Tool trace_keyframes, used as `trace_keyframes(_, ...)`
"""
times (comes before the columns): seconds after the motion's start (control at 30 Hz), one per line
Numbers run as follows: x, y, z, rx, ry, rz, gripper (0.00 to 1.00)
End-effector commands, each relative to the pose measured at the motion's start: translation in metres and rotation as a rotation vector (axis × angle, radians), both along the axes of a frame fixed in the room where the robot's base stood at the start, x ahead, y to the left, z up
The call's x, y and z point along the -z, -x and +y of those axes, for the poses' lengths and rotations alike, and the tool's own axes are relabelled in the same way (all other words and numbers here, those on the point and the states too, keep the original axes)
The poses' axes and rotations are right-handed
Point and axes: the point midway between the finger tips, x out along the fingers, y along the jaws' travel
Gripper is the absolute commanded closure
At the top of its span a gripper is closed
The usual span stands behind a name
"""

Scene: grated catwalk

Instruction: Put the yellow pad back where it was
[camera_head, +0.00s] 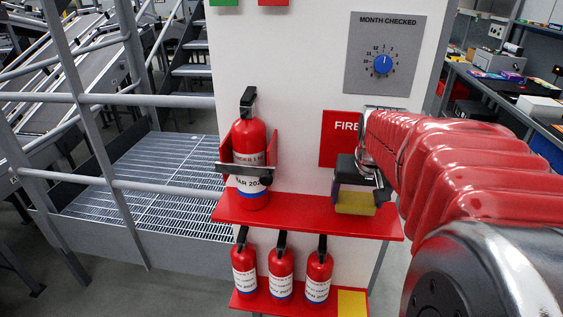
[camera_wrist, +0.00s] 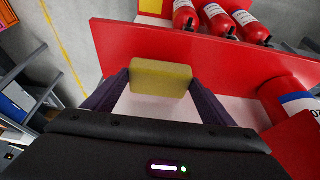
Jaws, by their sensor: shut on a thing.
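The yellow pad (camera_head: 355,203) is between the fingers of my gripper (camera_head: 353,184), over the right part of the upper red shelf (camera_head: 300,221). In the wrist view the pad (camera_wrist: 161,78) sits between the two dark fingers (camera_wrist: 163,88), which are shut on its sides. I cannot tell whether its underside touches the shelf. A yellow patch (camera_head: 352,302) marks the right end of the lower red shelf (camera_head: 325,308); a bit of it shows at the top of the wrist view (camera_wrist: 151,6).
A large fire extinguisher (camera_head: 250,160) stands in a red bracket at the upper shelf's left. Three small extinguishers (camera_head: 281,274) stand on the lower shelf, left of the yellow patch. A dial panel (camera_head: 384,60) and a red sign (camera_head: 340,135) are on the white panel behind.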

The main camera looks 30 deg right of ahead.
Motion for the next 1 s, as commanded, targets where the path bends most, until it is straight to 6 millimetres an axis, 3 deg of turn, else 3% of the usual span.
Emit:
trace_keyframes(0.2,0.025,0.000,0.001,0.000,-0.002,0.002,0.41)
trace_keyframes(0.43,0.026,0.000,0.000,-0.001,0.000,0.001,0.41)
trace_keyframes(0.47,0.026,0.000,0.001,-0.001,0.000,0.001,0.21)
trace_keyframes(0.7,0.026,0.000,0.001,-0.001,-0.001,0.001,0.04)
trace_keyframes(1.0,0.025,0.000,0.001,-0.001,-0.001,0.001,0.04)
